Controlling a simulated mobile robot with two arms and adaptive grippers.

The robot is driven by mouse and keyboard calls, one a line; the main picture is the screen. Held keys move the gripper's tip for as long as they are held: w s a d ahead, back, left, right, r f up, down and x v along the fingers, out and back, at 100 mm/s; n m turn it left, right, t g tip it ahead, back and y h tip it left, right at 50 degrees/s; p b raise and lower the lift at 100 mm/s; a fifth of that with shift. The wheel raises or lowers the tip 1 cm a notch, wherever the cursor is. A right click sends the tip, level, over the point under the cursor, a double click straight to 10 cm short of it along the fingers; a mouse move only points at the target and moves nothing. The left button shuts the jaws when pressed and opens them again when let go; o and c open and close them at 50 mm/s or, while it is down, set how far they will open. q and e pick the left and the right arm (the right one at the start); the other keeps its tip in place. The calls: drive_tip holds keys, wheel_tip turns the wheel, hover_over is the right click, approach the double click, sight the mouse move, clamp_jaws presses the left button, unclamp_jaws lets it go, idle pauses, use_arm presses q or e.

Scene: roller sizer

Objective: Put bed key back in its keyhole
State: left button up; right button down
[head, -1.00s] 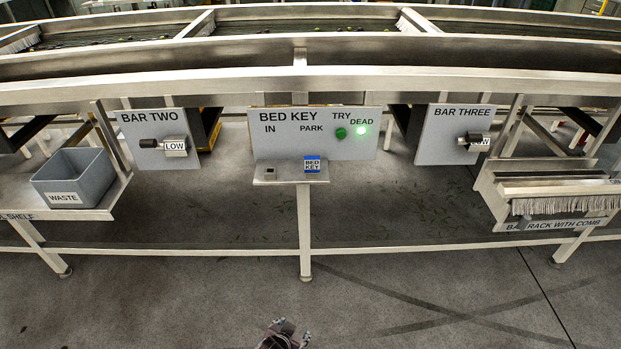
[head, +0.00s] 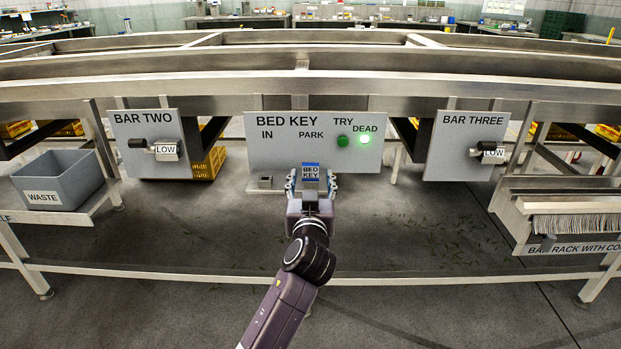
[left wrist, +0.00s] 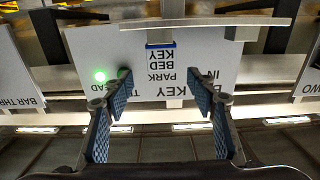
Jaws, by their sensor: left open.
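The bed key (head: 311,172) has a blue-edged tag lettered BED KEY and stands upright on the small shelf (head: 252,187), below PARK on the bed key panel (head: 290,155). To its left, under IN, is a small block with a dark top, the keyhole (head: 265,181). My left gripper (head: 311,184) is open, with one finger on each side of the key in the head view. The left wrist view is upside down and shows the key (left wrist: 160,52) between and beyond the spread fingers; contact is not visible. My right gripper is not in view.
A green TRY button (head: 343,141) and a lit green DEAD lamp (head: 364,140) are on the panel. Bar two panel (head: 128,165) and bar three panel (head: 440,160) flank it. A waste bin (head: 62,180) stands left; a bar rack (head: 570,210) stands right.

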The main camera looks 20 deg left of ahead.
sight(311, 169)
use_arm(q)
drive_tip(key=shift+x, duration=0.95)
drive_tip(key=x, duration=0.2)
drive_tip(key=b+x, duration=0.1)
drive_tip(key=x, duration=0.1)
drive_tip(key=shift+a+f, duration=0.2)
drive_tip(key=shift+f, duration=0.1)
drive_tip(key=shift+w, duration=0.35)
drive_tip(key=c, duration=1)
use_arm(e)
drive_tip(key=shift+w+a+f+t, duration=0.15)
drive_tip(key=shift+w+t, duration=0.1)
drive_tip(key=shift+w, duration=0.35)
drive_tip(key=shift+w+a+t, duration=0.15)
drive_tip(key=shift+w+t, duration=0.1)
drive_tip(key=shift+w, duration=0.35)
